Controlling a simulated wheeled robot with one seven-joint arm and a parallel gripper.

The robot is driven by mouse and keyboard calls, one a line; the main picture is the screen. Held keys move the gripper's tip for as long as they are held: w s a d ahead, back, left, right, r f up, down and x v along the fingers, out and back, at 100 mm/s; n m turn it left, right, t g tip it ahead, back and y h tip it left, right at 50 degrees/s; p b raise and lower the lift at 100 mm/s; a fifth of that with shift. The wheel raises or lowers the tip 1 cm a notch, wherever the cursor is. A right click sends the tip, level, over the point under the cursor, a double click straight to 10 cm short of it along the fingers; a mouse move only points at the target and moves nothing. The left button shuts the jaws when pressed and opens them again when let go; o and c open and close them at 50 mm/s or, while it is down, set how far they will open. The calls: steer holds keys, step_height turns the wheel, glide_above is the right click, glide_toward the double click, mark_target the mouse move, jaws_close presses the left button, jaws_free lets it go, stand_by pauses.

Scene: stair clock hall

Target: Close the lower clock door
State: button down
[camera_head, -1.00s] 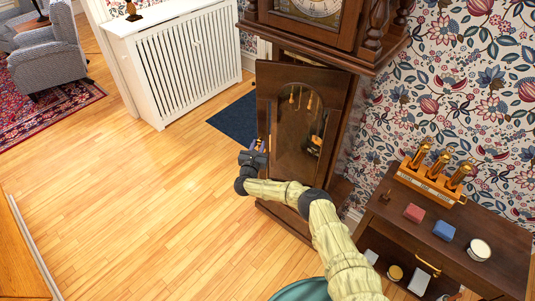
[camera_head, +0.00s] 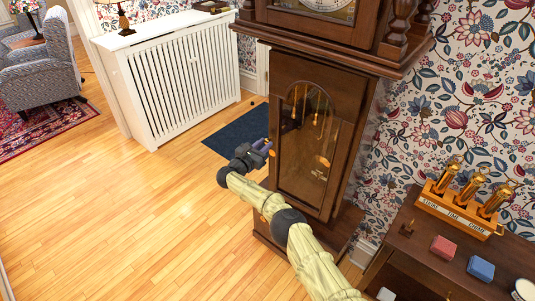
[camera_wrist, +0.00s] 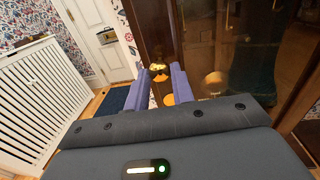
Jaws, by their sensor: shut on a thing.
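The tall brown wooden clock (camera_head: 300,25) stands right of centre in the head view. Its lower door (camera_head: 303,165) has an arched glass pane, with brass weights and a pendulum showing behind it. The door looks close to flush with the case; I cannot tell whether a small gap remains. My gripper (camera_head: 268,147) is at the door's left edge, about mid-height. In the wrist view, the two purple fingers stand on either side of a small brass knob (camera_wrist: 158,71) on the door's edge, shut on it. The fingertips' contact is small and partly hidden in the head view.
A white radiator cover (camera_head: 180,80) stands left of the clock, with a dark blue mat (camera_head: 238,132) on the floor between them. The floor at left is clear.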

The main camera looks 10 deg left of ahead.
steer(key=shift+w+d+m+g+h+b, duration=0.2)
steer(key=shift+w+m+g+h+b, duration=0.15)
steer(key=shift+w+b, duration=0.3)
steer(key=c, duration=1.2)
jaws_free()
steer(key=shift+w, duration=0.15)
steer(key=shift+s+a, duration=0.2)
steer(key=shift+s, duration=0.05)
steer(key=p+v, duration=0.2)
steer(key=v, duration=1.5)
steer(key=shift+f, duration=0.2)
